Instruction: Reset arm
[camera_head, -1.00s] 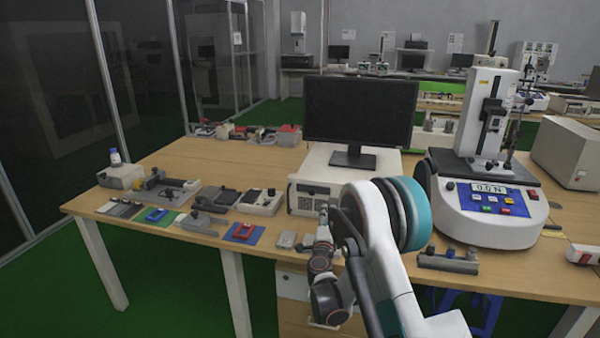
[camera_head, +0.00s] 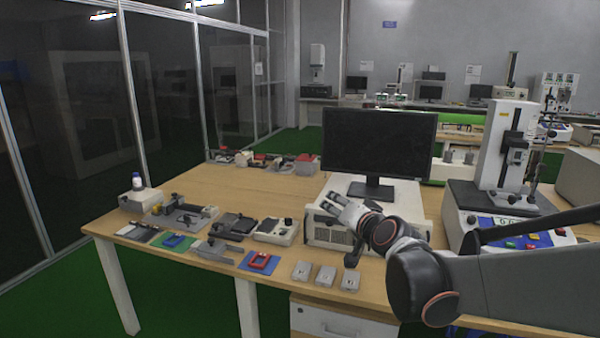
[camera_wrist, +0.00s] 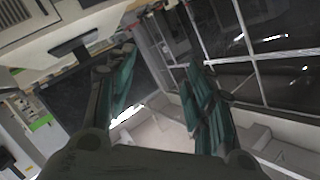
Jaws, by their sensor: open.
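My arm reaches in from the right in the head view, and its pale end (camera_head: 350,212) is in front of the monitor, above the table's front part. In the wrist view my gripper (camera_wrist: 162,75) shows two dark fingers with green inner pads, spread well apart. Nothing is between them. The wrist view is tilted and shows the monitor and the glass wall beyond the fingers.
The wooden table (camera_head: 262,188) carries a black monitor (camera_head: 378,143), a force tester (camera_head: 503,150) on the right, and several small fixtures on the left. A red part (camera_head: 262,261) lies on a blue mat. Three small grey blocks (camera_head: 326,276) lie near the front edge.

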